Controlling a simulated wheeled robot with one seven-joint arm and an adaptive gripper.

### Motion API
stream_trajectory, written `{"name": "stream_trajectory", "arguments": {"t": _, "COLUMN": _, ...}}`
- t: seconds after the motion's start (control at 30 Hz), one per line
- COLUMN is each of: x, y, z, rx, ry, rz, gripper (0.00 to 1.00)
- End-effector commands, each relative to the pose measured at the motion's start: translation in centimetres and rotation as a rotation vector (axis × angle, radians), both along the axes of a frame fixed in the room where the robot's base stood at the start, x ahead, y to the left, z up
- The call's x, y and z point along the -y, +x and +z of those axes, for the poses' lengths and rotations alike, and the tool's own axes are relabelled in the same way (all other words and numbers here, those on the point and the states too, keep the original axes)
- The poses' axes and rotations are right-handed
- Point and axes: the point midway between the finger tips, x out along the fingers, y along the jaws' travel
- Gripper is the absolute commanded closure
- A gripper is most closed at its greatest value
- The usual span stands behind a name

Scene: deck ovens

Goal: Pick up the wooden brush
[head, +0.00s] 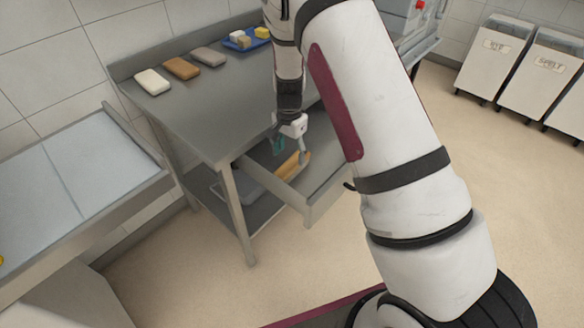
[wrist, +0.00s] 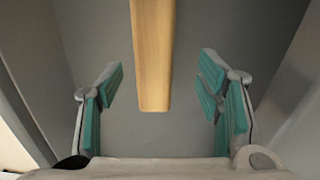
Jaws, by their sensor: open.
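The wooden brush (head: 292,166) lies in an open drawer under the steel table in the head view. In the wrist view its long light-wood body (wrist: 152,60) runs from the top edge down to a blunt end between the finger lines. My gripper (head: 291,146) is at the drawer, over the brush. In the wrist view my gripper (wrist: 158,92) is open, with teal pads to the left and right of the brush and a gap on each side. No pad touches the brush there. The brush's far end is cut off by the frame, and I see no bristles.
The steel table (head: 205,105) above holds several loaf-like blocks (head: 182,68) and a blue tray (head: 233,44). White bins (head: 492,58) stand at the far right. The floor in front is clear.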

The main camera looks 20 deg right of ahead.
Motion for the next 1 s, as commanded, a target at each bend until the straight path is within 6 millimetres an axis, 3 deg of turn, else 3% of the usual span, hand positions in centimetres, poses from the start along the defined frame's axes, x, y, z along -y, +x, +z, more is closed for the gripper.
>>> {"name": "stream_trajectory", "arguments": {"t": 0.17, "x": 0.1, "y": -0.1, "z": -1.0, "rx": 0.000, "ry": 0.000, "rz": 0.000, "gripper": 0.40}}
{"name": "stream_trajectory", "arguments": {"t": 0.5, "x": 0.4, "y": -0.5, "z": -5.3, "rx": 0.000, "ry": 0.000, "rz": 0.000, "gripper": 0.40}}
{"name": "stream_trajectory", "arguments": {"t": 0.8, "x": 0.5, "y": -0.5, "z": -5.7, "rx": 0.001, "ry": 0.000, "rz": 0.000, "gripper": 0.40}}
{"name": "stream_trajectory", "arguments": {"t": 1.0, "x": 0.4, "y": -0.5, "z": -5.7, "rx": 0.001, "ry": 0.000, "rz": 0.000, "gripper": 0.85}}
